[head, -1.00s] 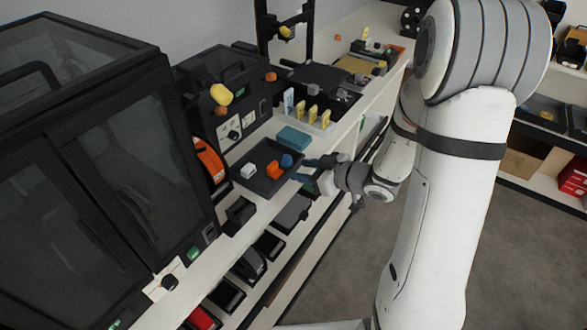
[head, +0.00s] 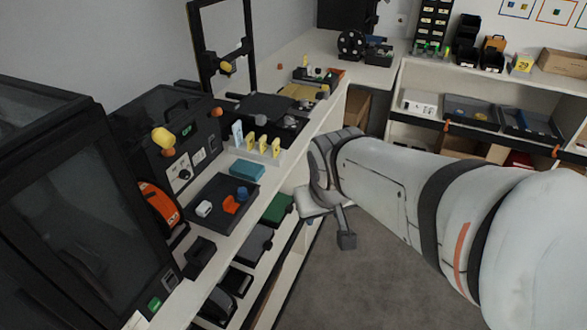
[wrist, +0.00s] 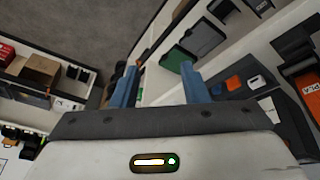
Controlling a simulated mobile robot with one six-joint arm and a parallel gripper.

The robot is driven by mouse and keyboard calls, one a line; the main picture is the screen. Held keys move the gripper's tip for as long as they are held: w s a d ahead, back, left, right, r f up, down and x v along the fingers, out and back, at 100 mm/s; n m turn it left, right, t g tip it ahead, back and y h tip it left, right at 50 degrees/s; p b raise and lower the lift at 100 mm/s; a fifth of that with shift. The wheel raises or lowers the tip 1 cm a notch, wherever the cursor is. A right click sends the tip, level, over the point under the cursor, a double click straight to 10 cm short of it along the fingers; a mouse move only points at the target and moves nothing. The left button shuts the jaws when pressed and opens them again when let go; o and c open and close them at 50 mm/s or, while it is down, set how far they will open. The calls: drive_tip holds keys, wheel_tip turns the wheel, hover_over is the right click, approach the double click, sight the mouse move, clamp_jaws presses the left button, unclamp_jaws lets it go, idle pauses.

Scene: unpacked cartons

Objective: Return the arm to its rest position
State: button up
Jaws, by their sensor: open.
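My gripper (wrist: 157,78) shows in the wrist view with its two blue fingers apart and nothing between them. In the head view my arm reaches in from the right, and its end is beside the front edge of the counter, over the grey floor. A dark tray (head: 222,207) on the counter holds a white piece (head: 204,209), an orange piece (head: 232,205) and a blue piece (head: 242,193). The tray is to the left of my arm's end and apart from it.
A teal box (head: 247,170) and a white holder with yellow pieces stand behind the tray. A green bin (head: 278,208) and dark bins sit on the shelf below the counter. Shelving (head: 480,115) stands at the back right. The grey floor (head: 350,290) is clear.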

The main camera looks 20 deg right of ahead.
drive_tip(key=shift+g+y, duration=0.5)
drive_tip(key=shift+g, duration=0.1)
drive_tip(key=s, duration=0.1)
drive_tip(key=s+a, duration=0.1)
drive_tip(key=s, duration=0.1)
drive_tip(key=shift+s+a+r, duration=0.3)
drive_tip(key=shift+s+r, duration=0.05)
